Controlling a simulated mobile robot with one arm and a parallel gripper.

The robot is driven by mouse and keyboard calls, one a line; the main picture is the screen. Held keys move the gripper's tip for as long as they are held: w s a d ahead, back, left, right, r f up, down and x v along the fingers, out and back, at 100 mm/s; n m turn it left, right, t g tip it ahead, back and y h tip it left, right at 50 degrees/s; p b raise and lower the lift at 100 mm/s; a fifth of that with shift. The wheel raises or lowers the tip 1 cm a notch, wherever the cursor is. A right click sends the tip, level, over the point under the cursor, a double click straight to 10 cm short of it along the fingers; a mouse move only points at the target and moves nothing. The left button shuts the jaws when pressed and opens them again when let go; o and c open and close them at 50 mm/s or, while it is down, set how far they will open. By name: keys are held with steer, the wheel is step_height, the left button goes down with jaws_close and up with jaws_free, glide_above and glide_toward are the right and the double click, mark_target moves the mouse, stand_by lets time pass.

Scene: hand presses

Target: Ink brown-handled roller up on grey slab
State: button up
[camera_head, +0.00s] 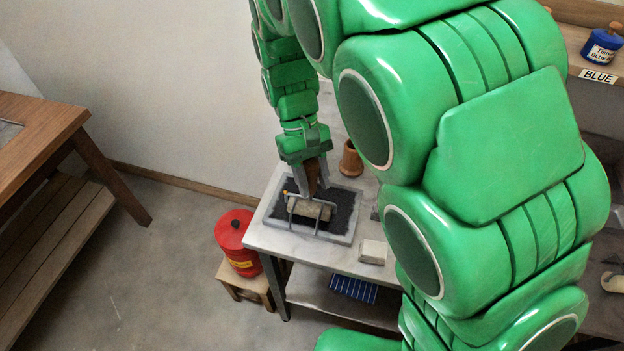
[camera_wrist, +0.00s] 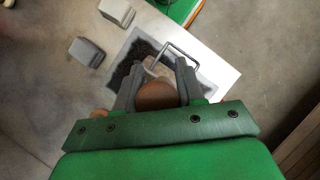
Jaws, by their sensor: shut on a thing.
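The roller (camera_head: 311,208) has a pale cylinder in a bent metal frame and lies over the dark ink on the grey slab (camera_head: 339,239). The slab is a light-rimmed tray with a black, grainy inked surface. My gripper (camera_head: 309,192) points down and is shut on the roller's brown handle (camera_head: 310,173). In the wrist view the brown handle (camera_wrist: 157,96) sits between both fingers, with the metal frame (camera_wrist: 183,52) beyond. Whether the cylinder touches the ink I cannot tell.
The slab is on a white-topped table (camera_head: 338,262). A pale block (camera_head: 373,252) lies near its front edge and a brown pot (camera_head: 351,160) stands behind. A red can (camera_head: 236,243) is on a low stool at left. My arm hides the table's right side.

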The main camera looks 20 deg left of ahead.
steer(key=shift+w+f, duration=0.15)
steer(key=shift+w, duration=1.35)
steer(key=w, duration=0.3)
steer(key=shift+s, duration=0.1)
steer(key=shift+s, duration=3.4)
steer(key=shift+r, duration=0.2)
steer(key=shift+r, duration=2.45)
steer(key=shift+w, duration=0.1)
